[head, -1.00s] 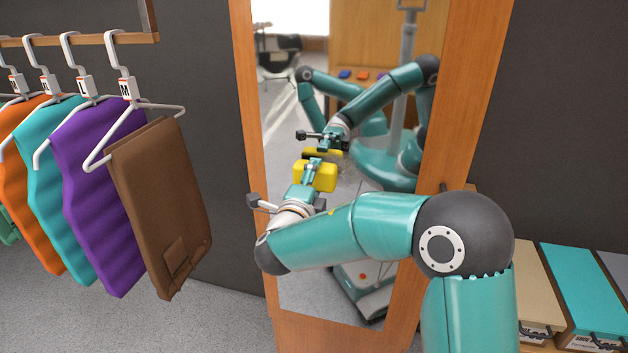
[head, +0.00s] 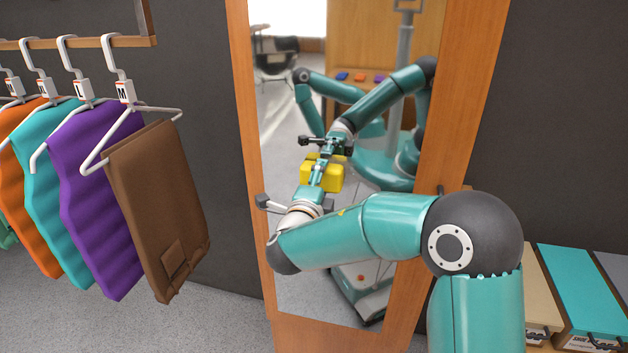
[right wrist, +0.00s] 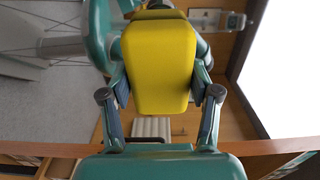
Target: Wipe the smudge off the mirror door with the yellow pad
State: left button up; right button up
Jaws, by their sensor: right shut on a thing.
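The mirror door (head: 279,150) stands upright in a wooden frame in the middle of the head view. My right gripper (head: 319,172) is shut on the yellow pad (head: 323,178) and holds it in front of the glass. The pad's reflection shows just behind and above it. I cannot tell whether the pad touches the glass. In the right wrist view the pad (right wrist: 158,65) sits between both fingers of the gripper (right wrist: 159,92). I cannot make out the smudge. My left gripper shows only as part of my reflection, if at all.
Trousers (head: 160,210) and other garments, one of them purple (head: 98,200), hang from a rail (head: 75,36) on the left. Beige (head: 533,290) and teal (head: 580,288) boxes sit on a low shelf at right. Dark wall flanks the mirror.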

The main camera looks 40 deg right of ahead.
aim_at(347, 175)
jog(key=shift+s+d+b, duration=0.25)
jog(key=shift+s+d, duration=1.2)
jog(key=shift+s, duration=0.2)
jog(key=shift+s+d+b, duration=0.25)
jog(key=shift+s+d, duration=1.2)
jog(key=shift+s, duration=0.2)
jog(key=shift+r, duration=0.1)
jog(key=shift+w+a, duration=0.1)
jog(key=shift+w+a+p, duration=0.6)
jog(key=shift+w+a, duration=0.5)
jog(key=shift+w, duration=0.15)
jog(key=shift+w+a+p, duration=0.7)
jog(key=shift+w+a, duration=0.6)
jog(key=shift+w, duration=0.25)
jog(key=shift+w+a+p, duration=0.5)
jog(key=shift+w+a, duration=0.4)
jog(key=shift+w, duration=0.15)
